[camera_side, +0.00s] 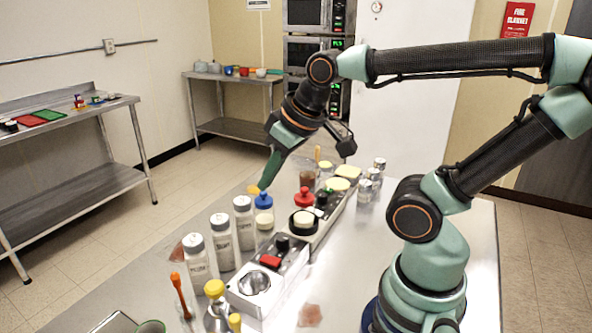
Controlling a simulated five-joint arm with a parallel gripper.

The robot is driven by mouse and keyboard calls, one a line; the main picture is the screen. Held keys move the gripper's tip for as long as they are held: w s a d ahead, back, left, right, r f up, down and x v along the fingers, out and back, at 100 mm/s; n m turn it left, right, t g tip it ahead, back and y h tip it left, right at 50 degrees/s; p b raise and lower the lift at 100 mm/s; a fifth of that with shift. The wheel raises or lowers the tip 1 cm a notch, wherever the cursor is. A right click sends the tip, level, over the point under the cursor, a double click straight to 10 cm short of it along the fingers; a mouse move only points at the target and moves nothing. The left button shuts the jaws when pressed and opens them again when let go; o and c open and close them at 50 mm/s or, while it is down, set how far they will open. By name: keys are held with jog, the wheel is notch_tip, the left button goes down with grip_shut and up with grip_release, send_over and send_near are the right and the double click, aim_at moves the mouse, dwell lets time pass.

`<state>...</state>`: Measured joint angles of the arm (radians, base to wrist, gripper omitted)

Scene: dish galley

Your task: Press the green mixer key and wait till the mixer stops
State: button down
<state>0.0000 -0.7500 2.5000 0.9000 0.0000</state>
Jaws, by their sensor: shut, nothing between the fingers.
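My gripper (263,186) points down over the middle of the steel table, its green fingers shut and empty. Its tips are just above or behind the blue-capped jar (264,204); whether they touch anything I cannot tell. A white appliance box (241,297) with a shiny round metal part, a red key (270,261) and a black knob (283,243) stands at the front. Behind it is a longer grey unit (322,233) with a black-ringed cream round top (303,221) and a small dark control. I cannot make out a green key clearly, nor tell whether a mixer is running.
Several grey-lidded shakers (222,241) stand left of the appliances. Red-capped (304,198) and yellow-capped bottles (214,289), an orange-handled tool (180,292) and several small tins (365,190) crowd the table. The table's right front (340,290) is mostly clear.

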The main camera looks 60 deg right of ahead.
dwell(0.8)
jog(key=m+h, duration=0.7)
jog(key=m, duration=1.3)
send_over(329, 191)
notch_tip(329, 191, down, 10)
jog(key=shift+t, duration=0.3)
jog(key=shift+f, duration=4.25)
jog(key=shift+f, duration=0.1)
jog(key=shift+f, duration=0.35)
